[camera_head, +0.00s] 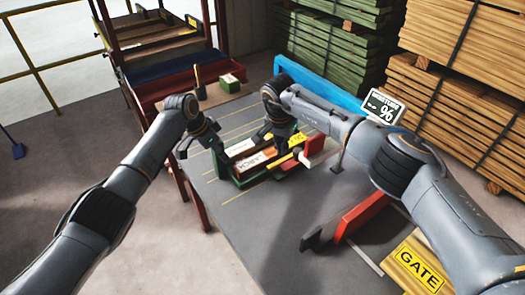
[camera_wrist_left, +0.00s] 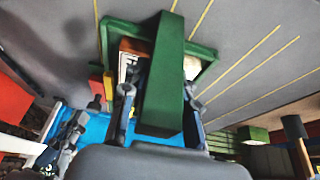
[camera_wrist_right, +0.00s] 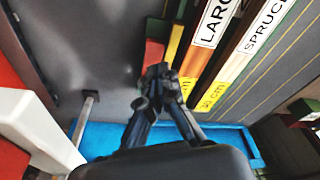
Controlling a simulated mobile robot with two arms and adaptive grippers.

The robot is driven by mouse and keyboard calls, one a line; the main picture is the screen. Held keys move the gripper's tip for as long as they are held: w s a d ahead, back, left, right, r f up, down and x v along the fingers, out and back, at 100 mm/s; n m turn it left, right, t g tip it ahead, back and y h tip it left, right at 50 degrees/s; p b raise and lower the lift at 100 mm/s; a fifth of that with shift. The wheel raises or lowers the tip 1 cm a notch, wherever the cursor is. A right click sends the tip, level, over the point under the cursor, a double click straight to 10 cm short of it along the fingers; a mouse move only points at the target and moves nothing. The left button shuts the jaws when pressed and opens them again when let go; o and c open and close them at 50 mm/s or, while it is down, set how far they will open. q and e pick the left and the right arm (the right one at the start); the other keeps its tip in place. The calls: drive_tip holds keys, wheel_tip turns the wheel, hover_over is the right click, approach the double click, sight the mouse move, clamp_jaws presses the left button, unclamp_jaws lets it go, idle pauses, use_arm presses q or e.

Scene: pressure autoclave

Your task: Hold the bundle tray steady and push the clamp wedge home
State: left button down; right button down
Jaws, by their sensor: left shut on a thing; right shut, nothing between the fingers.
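The green bundle tray (camera_head: 238,182) lies on the grey table and holds labelled wood strips. My left gripper (camera_head: 205,150) is shut on the tray's green upright bar, which runs between its fingers in the left wrist view (camera_wrist_left: 165,75). My right gripper (camera_head: 284,143) is shut and empty, over the tray's right end. In the right wrist view its fingertips (camera_wrist_right: 161,72) are at the near ends of a red piece (camera_wrist_right: 153,50) and a yellow strip (camera_wrist_right: 175,40) beside the labelled strips. I cannot tell which is the clamp wedge, or whether the fingertips touch either.
A blue rail (camera_head: 345,92) edges the table's far side, with a display sign (camera_head: 383,108) on it. A small green block (camera_head: 229,83) stands at the back left. A red bar (camera_head: 350,220) and a yellow GATE sign (camera_head: 418,268) are at the right. The table's front is clear.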

drive_tip(key=s+r+n, duration=0.2)
drive_tip(key=r+n, duration=0.1)
drive_tip(key=n, duration=1.4)
drive_tip(key=s+r+n+t+h, duration=0.1)
drive_tip(key=s+r+n, duration=0.2)
drive_tip(key=n, duration=1.5)
drive_tip(key=shift+s+r+n, duration=0.2)
drive_tip(key=shift+s+n, duration=0.05)
drive_tip(key=shift+n, duration=0.05)
drive_tip(key=shift+d, duration=0.1)
approach(295, 159)
drive_tip(key=f, duration=0.1)
drive_tip(key=s+f, duration=0.2)
drive_tip(key=shift+a+f, duration=0.3)
drive_tip(key=shift+f, duration=0.05)
drive_tip(key=shift+w+d+f, duration=0.1)
drive_tip(key=shift+w+d, duration=0.4)
drive_tip(key=shift+w, duration=0.35)
